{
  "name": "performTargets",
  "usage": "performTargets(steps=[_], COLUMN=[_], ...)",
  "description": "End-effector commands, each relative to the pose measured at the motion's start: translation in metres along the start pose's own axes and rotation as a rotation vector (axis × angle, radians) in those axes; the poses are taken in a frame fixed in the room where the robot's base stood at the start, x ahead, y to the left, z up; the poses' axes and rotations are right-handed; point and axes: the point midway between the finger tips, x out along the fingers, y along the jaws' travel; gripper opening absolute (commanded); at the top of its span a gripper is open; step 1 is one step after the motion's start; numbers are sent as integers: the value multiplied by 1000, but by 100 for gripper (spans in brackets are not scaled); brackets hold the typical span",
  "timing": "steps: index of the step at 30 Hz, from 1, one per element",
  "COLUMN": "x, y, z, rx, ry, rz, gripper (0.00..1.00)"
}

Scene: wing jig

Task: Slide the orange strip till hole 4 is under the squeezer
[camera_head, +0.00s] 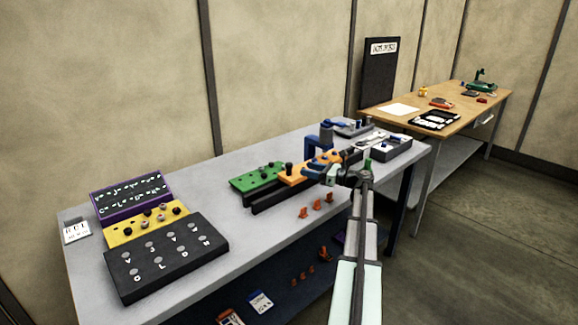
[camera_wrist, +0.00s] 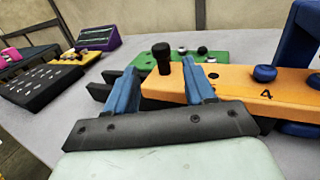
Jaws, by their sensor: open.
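The orange strip (camera_head: 296,175) lies in the dark rail on the grey bench, and it fills the middle right of the wrist view (camera_wrist: 240,88). A black knob (camera_wrist: 162,58) stands near its left end. The printed 4 (camera_wrist: 266,95) shows beside a blue round piece (camera_wrist: 265,73) on the strip. The blue squeezer (camera_head: 326,135) stands over the strip's right part; its frame (camera_wrist: 299,35) is cut off in the wrist view. My gripper (camera_wrist: 161,66) is open, with its blue fingers in front of the strip's left part and the knob between them in the picture. Contact cannot be told.
A green plate (camera_head: 257,178) with knobs lies left of the strip. Several small orange clips (camera_head: 316,205) lie in front of the rail. A grey tray (camera_head: 391,148) stands right of the squeezer. A black lettered panel (camera_head: 165,258) is at left.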

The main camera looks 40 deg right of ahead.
Motion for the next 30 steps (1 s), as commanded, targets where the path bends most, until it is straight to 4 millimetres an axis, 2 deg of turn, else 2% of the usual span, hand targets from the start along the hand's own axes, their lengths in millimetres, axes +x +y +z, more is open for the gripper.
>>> performTargets(steps=[3, 9, 15, 21, 30], x=[23, 56, 80, 91, 92], y=[-1, -1, -1, -1, 0], z=[0, 0, 0, 0, 0], rx=[-1, -1, -1, -1, -1], ry=[1, 1, 1, 1, 1], rz=[1, -1, -2, -3, -3], gripper=[54, 54, 54, 54, 54])
